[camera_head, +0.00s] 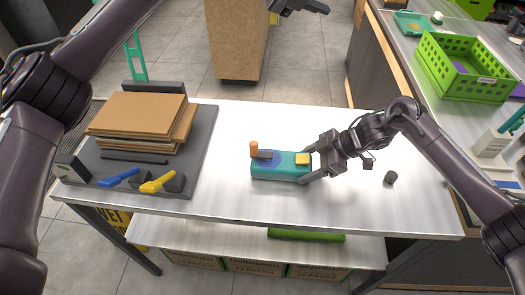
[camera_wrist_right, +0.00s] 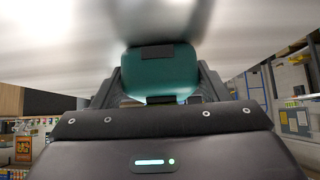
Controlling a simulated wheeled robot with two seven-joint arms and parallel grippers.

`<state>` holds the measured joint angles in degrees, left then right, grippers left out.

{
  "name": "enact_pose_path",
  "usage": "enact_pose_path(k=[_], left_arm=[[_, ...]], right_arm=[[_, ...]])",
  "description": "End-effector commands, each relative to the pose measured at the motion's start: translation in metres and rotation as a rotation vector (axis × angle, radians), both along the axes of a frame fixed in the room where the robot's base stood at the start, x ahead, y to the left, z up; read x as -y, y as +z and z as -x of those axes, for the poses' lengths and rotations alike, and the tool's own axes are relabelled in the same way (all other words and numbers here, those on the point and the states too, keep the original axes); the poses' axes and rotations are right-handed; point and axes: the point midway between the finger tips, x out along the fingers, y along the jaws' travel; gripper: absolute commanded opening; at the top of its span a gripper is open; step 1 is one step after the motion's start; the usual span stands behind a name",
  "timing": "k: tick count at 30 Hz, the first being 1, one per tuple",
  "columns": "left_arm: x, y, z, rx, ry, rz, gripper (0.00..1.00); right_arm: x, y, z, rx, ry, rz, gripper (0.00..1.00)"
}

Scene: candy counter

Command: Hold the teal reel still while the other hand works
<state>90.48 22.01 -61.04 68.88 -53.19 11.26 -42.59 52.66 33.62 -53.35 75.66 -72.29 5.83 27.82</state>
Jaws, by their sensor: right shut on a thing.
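The teal reel (camera_head: 280,172) lies on the white table, a long teal body with an orange knob (camera_head: 254,149), a purple round part (camera_head: 268,157) and a yellow block (camera_head: 302,158) on top. My right gripper (camera_head: 308,165) is shut on its right end, one finger on each side. In the right wrist view the teal end (camera_wrist_right: 160,72) sits between the fingers of my right gripper (camera_wrist_right: 160,85). My left gripper (camera_head: 300,6) is high at the top edge, away from the reel and partly cut off; its jaw state is unclear.
A grey mat (camera_head: 200,150) at left holds stacked brown cardboard (camera_head: 135,115), a blue tool (camera_head: 118,178) and a yellow tool (camera_head: 158,182). A small dark piece (camera_head: 390,177) lies right of my right gripper. A green crate (camera_head: 460,65) stands on the right counter. Table around the reel is clear.

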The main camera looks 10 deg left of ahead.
Motion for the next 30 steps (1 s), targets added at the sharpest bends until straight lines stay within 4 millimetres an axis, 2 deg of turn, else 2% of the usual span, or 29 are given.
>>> enact_pose_path(k=[3, 6, 8, 9, 13, 18, 21, 25, 30], left_arm=[[0.014, -0.049, 0.03, -0.014, -0.102, -0.212, 0.33], [0.01, -0.092, 0.054, -0.038, -0.176, -0.398, 0.33], [0.001, -0.118, 0.066, -0.058, -0.215, -0.513, 0.33], [-0.008, -0.134, 0.075, -0.075, -0.239, -0.59, 0.33], [-0.046, -0.176, 0.095, -0.136, -0.293, -0.819, 0.33], [-0.097, -0.205, 0.113, -0.217, -0.322, -1.033, 0.33], [-0.116, -0.212, 0.119, -0.25, -0.326, -1.104, 0.33], [-0.129, -0.217, 0.122, -0.273, -0.327, -1.146, 0.33], [-0.131, -0.231, 0.123, -0.278, -0.329, -1.154, 0.33]], right_arm=[[0.0, 0.0, 0.0, -0.001, -0.001, 0.0, 0.46], [0.0, 0.0, 0.0, -0.001, -0.001, 0.0, 0.46], [0.0, 0.0, 0.0, -0.001, -0.001, 0.0, 0.46], [0.0, 0.0, 0.0, -0.001, -0.001, 0.0, 0.46], [0.0, 0.0, 0.0, -0.001, -0.001, 0.001, 0.46], [0.0, 0.0, 0.0, -0.001, -0.001, 0.001, 0.46], [0.0, 0.0, 0.0, -0.001, -0.001, 0.001, 0.46], [0.0, 0.0, 0.0, -0.001, -0.001, 0.001, 0.46], [0.0, 0.0, 0.0, 0.0, 0.0, 0.0, 0.46]])
